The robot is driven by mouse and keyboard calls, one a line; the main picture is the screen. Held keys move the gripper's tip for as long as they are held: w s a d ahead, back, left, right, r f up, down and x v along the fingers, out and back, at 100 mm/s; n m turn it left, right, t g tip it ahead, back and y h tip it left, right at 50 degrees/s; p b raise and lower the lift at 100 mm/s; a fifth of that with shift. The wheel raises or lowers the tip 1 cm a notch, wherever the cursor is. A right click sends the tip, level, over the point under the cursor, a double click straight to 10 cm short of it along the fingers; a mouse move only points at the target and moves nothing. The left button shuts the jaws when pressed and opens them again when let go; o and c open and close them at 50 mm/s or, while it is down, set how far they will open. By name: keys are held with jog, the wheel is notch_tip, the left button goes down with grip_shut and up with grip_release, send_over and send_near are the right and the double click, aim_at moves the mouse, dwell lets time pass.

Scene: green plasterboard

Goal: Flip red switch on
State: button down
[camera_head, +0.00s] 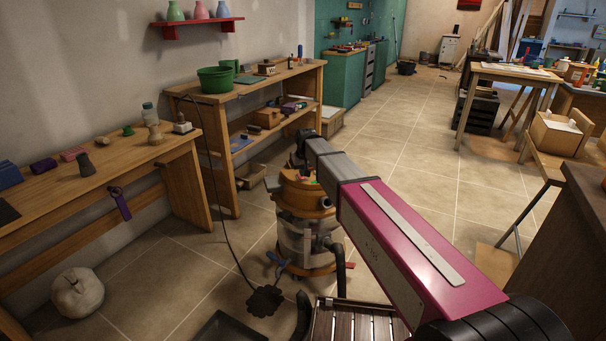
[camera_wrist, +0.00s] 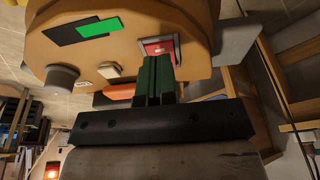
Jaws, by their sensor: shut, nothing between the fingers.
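The red switch (camera_wrist: 158,46) sits in a grey frame on the tan-orange housing of a shop vacuum (camera_wrist: 110,65), in the upper middle of the wrist view. My gripper (camera_wrist: 156,58) is shut, its dark green fingers together and empty. The fingertips overlap the lower edge of the switch in the picture; I cannot tell whether they touch it. In the head view the vacuum (camera_head: 302,238) stands on the floor, with its orange lid partly behind my arm. The switch and my gripper cannot be made out there.
A black cord (camera_head: 226,215) runs from the workbench (camera_head: 150,160) to the floor beside the vacuum. A slatted wooden item (camera_head: 352,322) lies in front. A second bench (camera_head: 300,80) stands behind.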

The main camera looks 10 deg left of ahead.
jog(key=v, duration=0.4)
jog(key=shift+w+r, duration=0.15)
jog(key=shift+r, duration=0.05)
jog(key=s+v, duration=0.2)
jog(key=v, duration=0.7)
jog(key=shift+d, duration=0.45)
jog(key=shift+f, duration=0.1)
jog(key=s+d+f+m+g, duration=0.1)
jog(key=s+d+f, duration=0.6)
jog(key=d, duration=0.4)
jog(key=s+d+f+m, duration=0.2)
jog(key=s+d+f, duration=0.6)
jog(key=d, duration=0.3)
jog(key=s+d+f+m+g+h, duration=0.1)
jog(key=s+d+f+m, duration=0.1)
jog(key=s+d+f, duration=0.5)
jog(key=d+f, duration=0.1)
jog(key=d, duration=0.3)
jog(key=shift+s+d+g, duration=0.2)
jog(key=shift+s+g, duration=0.1)
jog(key=shift+f, duration=0.1)
